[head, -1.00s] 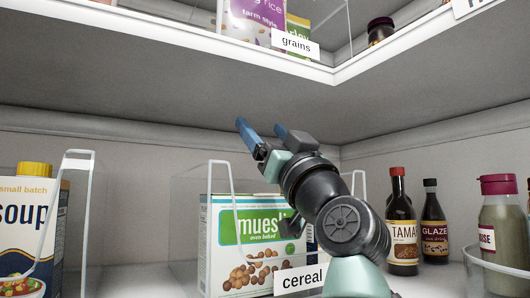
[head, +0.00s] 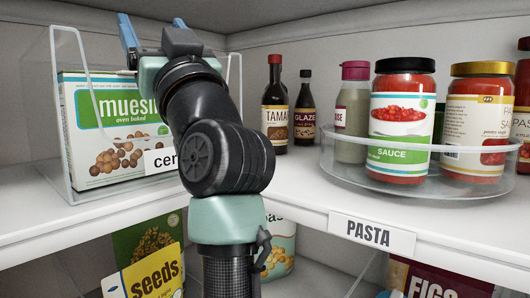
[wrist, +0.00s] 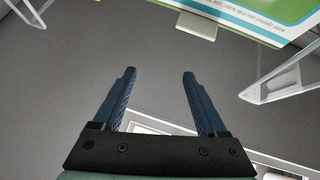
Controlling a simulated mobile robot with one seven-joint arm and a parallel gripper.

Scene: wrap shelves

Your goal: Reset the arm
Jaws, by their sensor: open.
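My gripper (head: 153,38) is raised in front of the corner shelf, with its blue fingers pointing up in the head view. In the wrist view the gripper (wrist: 160,95) shows two blue fingers apart, with nothing between them. My arm hides part of that label and the bin's right side.
A clear round tray (head: 430,180) on the right holds sauce jars (head: 402,120). Two dark bottles (head: 276,105) stand in the corner. A PASTA label (head: 374,232) marks the shelf edge. Below are a seeds package (head: 150,275) and other goods.

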